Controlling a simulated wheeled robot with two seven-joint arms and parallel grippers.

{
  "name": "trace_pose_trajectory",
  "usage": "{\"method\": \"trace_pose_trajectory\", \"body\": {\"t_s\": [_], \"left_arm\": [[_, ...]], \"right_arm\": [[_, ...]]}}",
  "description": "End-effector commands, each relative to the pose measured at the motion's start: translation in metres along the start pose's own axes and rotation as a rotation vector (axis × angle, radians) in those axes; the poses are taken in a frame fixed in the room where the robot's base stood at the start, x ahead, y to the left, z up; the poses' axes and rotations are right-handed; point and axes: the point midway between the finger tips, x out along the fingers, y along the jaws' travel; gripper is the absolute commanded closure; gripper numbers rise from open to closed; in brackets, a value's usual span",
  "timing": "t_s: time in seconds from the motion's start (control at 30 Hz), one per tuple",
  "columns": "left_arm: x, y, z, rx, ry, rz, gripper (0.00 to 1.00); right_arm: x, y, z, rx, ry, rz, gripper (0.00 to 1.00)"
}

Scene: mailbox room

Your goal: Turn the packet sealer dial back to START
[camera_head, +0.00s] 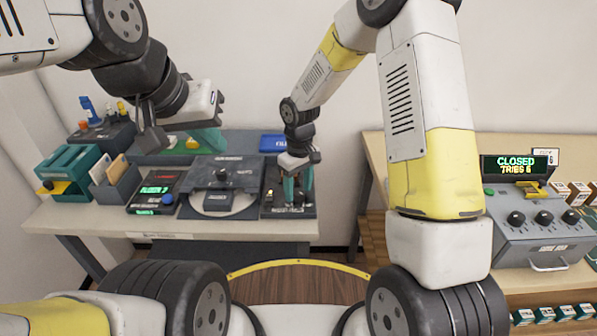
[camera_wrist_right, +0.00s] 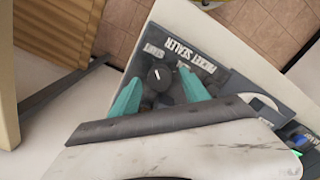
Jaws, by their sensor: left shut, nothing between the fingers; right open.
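The packet sealer (camera_head: 306,211) is the dark unit at the right end of the grey bench, under my right gripper (camera_head: 297,180). In the right wrist view the packet sealer (camera_wrist_right: 200,62) shows upside-down white lettering. Its round black dial (camera_wrist_right: 160,76) has a white pointer mark and appears between the two teal fingers of my open right gripper (camera_wrist_right: 160,75). Contact between fingers and dial cannot be told. A smaller label, apparently START, is beside the dial. My left gripper (camera_head: 208,140) is shut and empty above the back of the bench.
A dark machine with a round plate (camera_head: 222,187) stands left of the sealer. Further left are a box with a green display (camera_head: 157,190), a card holder (camera_head: 115,180) and a teal rack (camera_head: 72,172). A console reading CLOSED (camera_head: 545,235) stands on the right-hand wooden table.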

Motion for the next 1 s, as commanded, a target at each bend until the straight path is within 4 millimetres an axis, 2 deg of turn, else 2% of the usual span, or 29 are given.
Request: {"method": "trace_pose_trajectory", "body": {"t_s": [0.43, 0.6, 0.9, 1.0], "left_arm": [[0.000, 0.000, 0.000, 0.000, 0.000, 0.000, 1.00], [0.000, 0.000, 0.000, 0.000, 0.000, 0.000, 1.00], [0.000, 0.000, 0.000, 0.000, 0.000, 0.000, 1.00], [0.000, 0.000, 0.000, 0.000, 0.000, 0.000, 1.00]], "right_arm": [[-0.067, 0.001, -0.001, 0.000, 0.005, 0.002, 0.46], [-0.076, 0.000, 0.000, 0.000, 0.001, 0.000, 0.46], [-0.078, 0.001, 0.000, 0.002, 0.003, 0.001, 0.46], [-0.090, 0.004, 0.005, 0.020, 0.018, 0.010, 0.46]]}}
